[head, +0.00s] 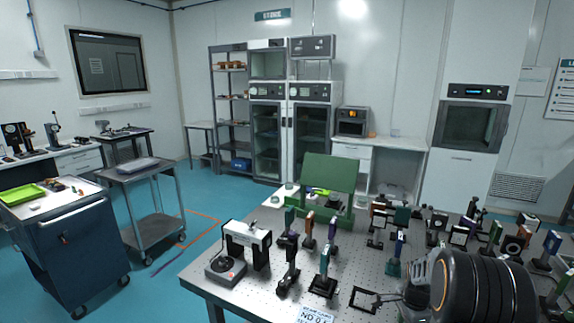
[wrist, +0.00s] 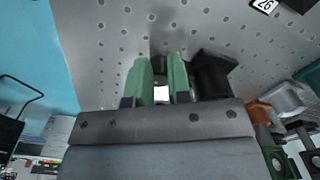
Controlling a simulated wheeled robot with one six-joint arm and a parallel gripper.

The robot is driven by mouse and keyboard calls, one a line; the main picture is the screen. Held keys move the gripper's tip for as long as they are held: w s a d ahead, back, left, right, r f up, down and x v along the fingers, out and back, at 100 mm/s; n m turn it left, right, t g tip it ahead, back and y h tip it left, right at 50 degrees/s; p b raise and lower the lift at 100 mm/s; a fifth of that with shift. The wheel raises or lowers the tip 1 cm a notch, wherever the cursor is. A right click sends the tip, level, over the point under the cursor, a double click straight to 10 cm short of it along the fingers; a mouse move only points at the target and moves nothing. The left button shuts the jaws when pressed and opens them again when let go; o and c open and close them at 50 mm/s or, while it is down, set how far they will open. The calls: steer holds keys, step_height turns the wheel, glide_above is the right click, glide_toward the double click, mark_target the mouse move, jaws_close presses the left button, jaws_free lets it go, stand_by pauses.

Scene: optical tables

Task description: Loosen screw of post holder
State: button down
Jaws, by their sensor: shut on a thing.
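My gripper (wrist: 161,68) shows in the wrist view with two green fingers, close over the perforated table top. The fingers are shut on a small dark part, which I take to be the screw of the post holder; it is mostly hidden between them. A black post holder body (wrist: 212,74) stands right beside the right finger. A small white patch shows between the finger bases. In the head view my dark ringed arm covers the lower right, and the held screw cannot be made out there.
The optical table (head: 262,283) carries many posts and mounts, crowded to the right of my gripper. A green panel (head: 330,172) stands at its back. In the wrist view, grey and orange parts (wrist: 283,98) stand close at right. The bare table left of the fingers is clear.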

steer(key=shift+s+a+f, duration=0.1)
steer(key=shift+a+f, duration=0.25)
steer(key=shift+f, duration=0.15)
steer(key=shift+w+a+r+p, duration=0.15)
steer(key=shift+w+r+p, duration=0.25)
steer(key=shift+p, duration=0.1)
steer(key=shift+w+r+p, duration=0.2)
steer(key=shift+w+p, duration=0.2)
steer(key=shift+w, duration=0.25)
steer(key=r+p, duration=0.1)
steer(key=s+r, duration=0.1)
steer(key=r, duration=0.1)
steer(key=r+p, duration=0.1)
steer(key=shift+s+d+r+p, duration=0.2)
steer(key=shift+d+r+p, duration=0.1)
steer(key=shift+r, duration=0.1)
steer(key=shift+w, duration=0.1)
